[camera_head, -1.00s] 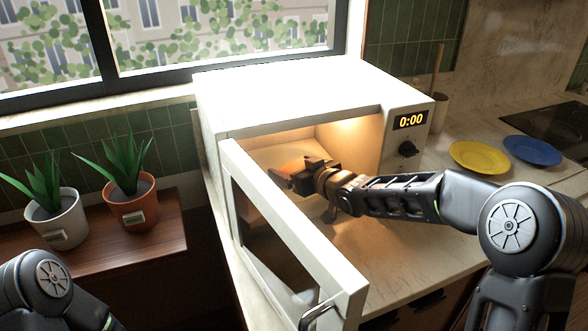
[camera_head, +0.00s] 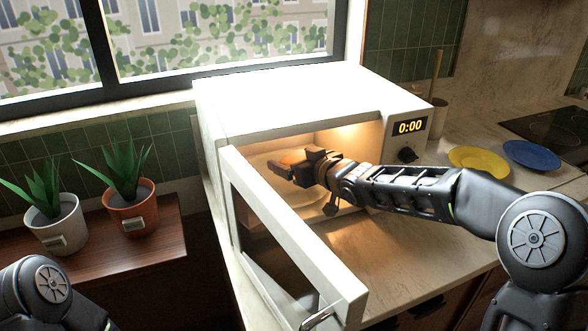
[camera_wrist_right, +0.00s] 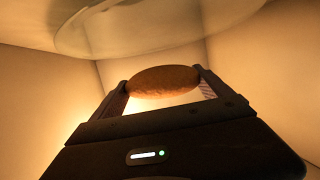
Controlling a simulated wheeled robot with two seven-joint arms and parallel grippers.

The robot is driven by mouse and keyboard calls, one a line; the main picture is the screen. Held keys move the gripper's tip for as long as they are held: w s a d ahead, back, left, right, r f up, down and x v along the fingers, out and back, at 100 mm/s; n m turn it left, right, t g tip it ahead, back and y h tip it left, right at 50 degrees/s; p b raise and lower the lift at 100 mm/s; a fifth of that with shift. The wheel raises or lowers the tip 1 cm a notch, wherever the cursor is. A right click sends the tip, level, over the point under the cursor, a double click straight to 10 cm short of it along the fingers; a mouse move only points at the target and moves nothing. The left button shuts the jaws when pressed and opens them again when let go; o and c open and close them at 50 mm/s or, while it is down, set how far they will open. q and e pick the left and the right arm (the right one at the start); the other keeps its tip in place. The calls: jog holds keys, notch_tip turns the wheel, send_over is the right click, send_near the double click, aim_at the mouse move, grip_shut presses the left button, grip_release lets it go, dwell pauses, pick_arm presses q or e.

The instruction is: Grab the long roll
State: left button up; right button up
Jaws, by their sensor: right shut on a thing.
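The long roll (camera_head: 292,158) is a brown, oval bread roll inside the open white microwave (camera_head: 290,95). My right gripper (camera_head: 302,167) reaches in through the doorway and is shut on it. In the right wrist view the roll (camera_wrist_right: 163,81) lies crosswise between the two fingertips, one at each end. The round glass turntable (camera_wrist_right: 150,45) shows beyond it, with a gap in the picture between them. In the head view the gripper hides part of the roll. My left gripper is out of view; only part of my left arm shows at the bottom left.
The microwave door (camera_head: 290,235) stands open toward the front, left of my right arm. A yellow plate (camera_head: 480,161) and a blue plate (camera_head: 532,154) lie right of the microwave by the dark hob. Two potted plants stand on a wooden shelf (camera_head: 130,250) at left. The counter front is clear.

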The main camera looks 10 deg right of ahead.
aim_at(296, 155)
jog(key=r, duration=0.3)
jog(key=shift+s+d+p, duration=0.15)
jog(key=shift+s+p, duration=0.05)
jog(key=shift+p, duration=0.15)
jog(key=s+d+p, duration=0.1)
jog(key=s+d, duration=0.1)
jog(key=s, duration=0.7)
jog(key=s+d+p, duration=0.1)
jog(key=s+d, duration=0.2)
jog(key=s, duration=0.6)
jog(key=shift+s+d+f, duration=0.2)
jog(key=shift+s, duration=0.05)
